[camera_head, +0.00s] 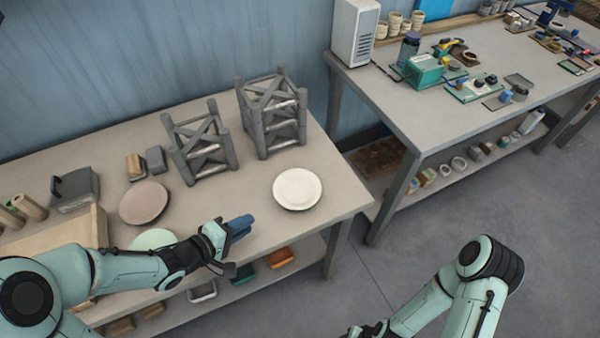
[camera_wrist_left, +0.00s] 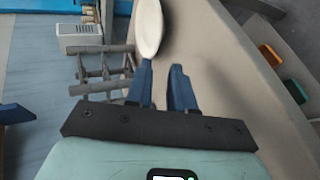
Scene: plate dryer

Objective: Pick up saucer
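A white saucer (camera_head: 297,188) lies flat on the workbench near its right end. It also shows in the left wrist view (camera_wrist_left: 149,28), beyond the fingertips. A brownish-pink saucer (camera_head: 145,202) lies farther left. A pale green saucer (camera_head: 152,239) is partly hidden behind my left arm. My left gripper (camera_head: 240,228) is above the bench's front part, left of the white saucer and apart from it. Its blue fingers (camera_wrist_left: 162,72) are open with nothing between them. My right gripper (camera_head: 368,331) is cut off at the bottom edge, and its fingers cannot be made out.
Two grey racks (camera_head: 199,142) (camera_head: 272,113) stand at the back of the workbench (camera_head: 335,200). A dark grey box (camera_head: 75,189) and small blocks are at left. Bins, including an orange one (camera_head: 281,258), sit on the lower shelf. Bench surface around the white saucer is clear.

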